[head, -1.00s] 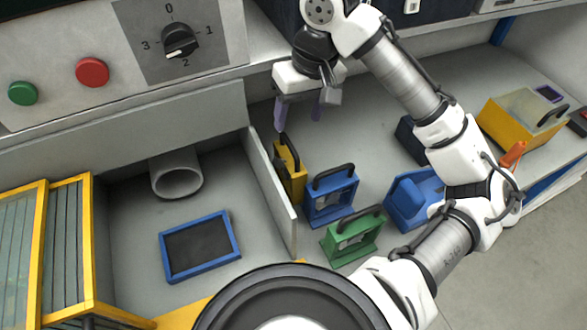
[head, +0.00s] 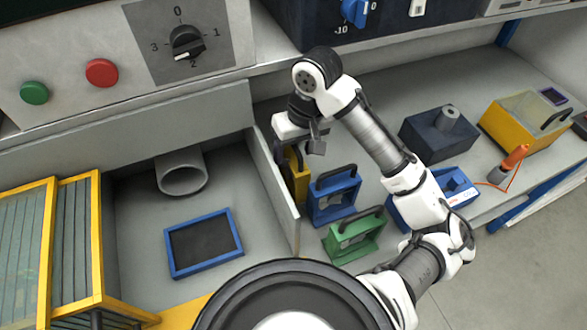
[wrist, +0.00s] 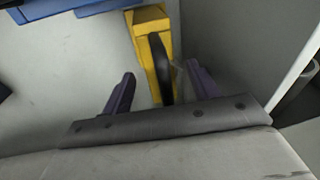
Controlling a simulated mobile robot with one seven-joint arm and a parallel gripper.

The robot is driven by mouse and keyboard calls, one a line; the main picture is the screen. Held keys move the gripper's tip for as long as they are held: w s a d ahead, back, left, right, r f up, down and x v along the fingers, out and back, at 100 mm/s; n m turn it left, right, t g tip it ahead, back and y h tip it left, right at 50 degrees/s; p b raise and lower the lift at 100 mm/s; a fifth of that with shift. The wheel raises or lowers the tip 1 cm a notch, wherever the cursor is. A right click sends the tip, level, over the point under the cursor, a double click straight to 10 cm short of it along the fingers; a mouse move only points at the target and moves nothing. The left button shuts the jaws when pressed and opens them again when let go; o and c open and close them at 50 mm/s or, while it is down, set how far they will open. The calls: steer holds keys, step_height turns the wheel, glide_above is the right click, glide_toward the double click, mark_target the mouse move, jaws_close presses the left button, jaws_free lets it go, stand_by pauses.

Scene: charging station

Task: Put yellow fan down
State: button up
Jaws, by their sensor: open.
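The yellow fan (head: 299,182) has a black handle on top. It stands upright on the grey bench, right of a low grey divider wall. In the wrist view the yellow fan (wrist: 149,24) is at the top centre. My gripper (wrist: 160,82) is open, with one purple finger on each side of the black handle, apart from it. In the head view my gripper (head: 297,143) is just above and behind the fan, and its fingers are mostly hidden.
A blue fan (head: 333,195) stands close right of the yellow one, and a green fan (head: 355,236) stands in front. The divider wall (head: 274,188) is close on the left. A blue-framed tray (head: 203,244) lies left of it. A yellow box (head: 527,123) is far right.

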jaws_close()
stand_by(0.3)
stand_by(0.3)
